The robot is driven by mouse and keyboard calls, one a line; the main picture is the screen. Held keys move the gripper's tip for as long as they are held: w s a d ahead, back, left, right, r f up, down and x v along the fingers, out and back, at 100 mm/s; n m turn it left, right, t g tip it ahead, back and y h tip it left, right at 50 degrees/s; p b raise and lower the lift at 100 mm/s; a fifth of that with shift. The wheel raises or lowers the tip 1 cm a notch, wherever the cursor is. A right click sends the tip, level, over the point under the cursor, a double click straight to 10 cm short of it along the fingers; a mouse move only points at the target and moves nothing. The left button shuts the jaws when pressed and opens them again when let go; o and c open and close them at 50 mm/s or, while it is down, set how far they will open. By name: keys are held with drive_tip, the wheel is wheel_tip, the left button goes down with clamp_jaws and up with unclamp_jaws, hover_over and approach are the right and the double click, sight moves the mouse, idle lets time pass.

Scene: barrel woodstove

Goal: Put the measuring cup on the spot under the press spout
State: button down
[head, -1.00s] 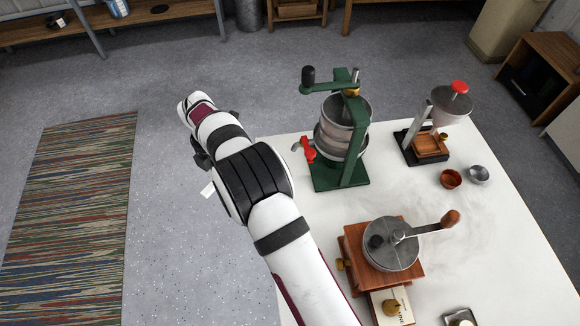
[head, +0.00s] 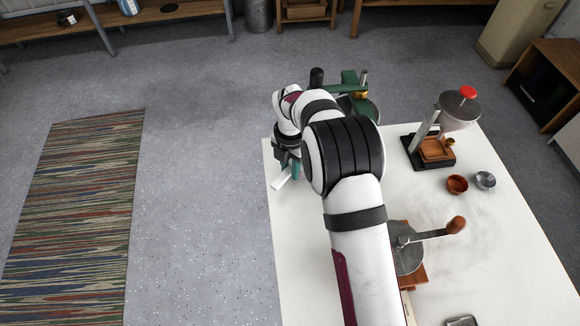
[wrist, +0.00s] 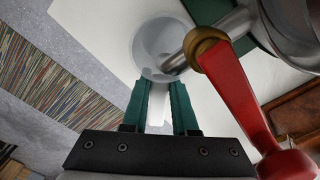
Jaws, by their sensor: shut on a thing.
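In the wrist view my gripper (wrist: 161,92) has green fingers shut on the pale handle of the measuring cup (wrist: 152,36). The cup is clear or whitish, with its open top facing the camera. The grey press spout (wrist: 180,58) reaches over the cup's opening from the right. A red tap handle (wrist: 232,85) and brass collar join the spout. I cannot tell whether the cup touches the table. The spot under the spout is not visible.
The white table (head: 480,255) holds a wooden grinder (head: 410,255) near the arm's right side. A second press with a red knob (head: 455,115) and two small cups (head: 470,183) stand further right. A striped rug (head: 75,215) lies on the floor to the left.

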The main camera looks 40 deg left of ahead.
sight(290, 168)
drive_tip(key=shift+f, duration=0.1)
drive_tip(key=c, duration=0.7)
unclamp_jaws()
wheel_tip(290, 168, up, 12)
drive_tip(key=shift+r, duration=0.15)
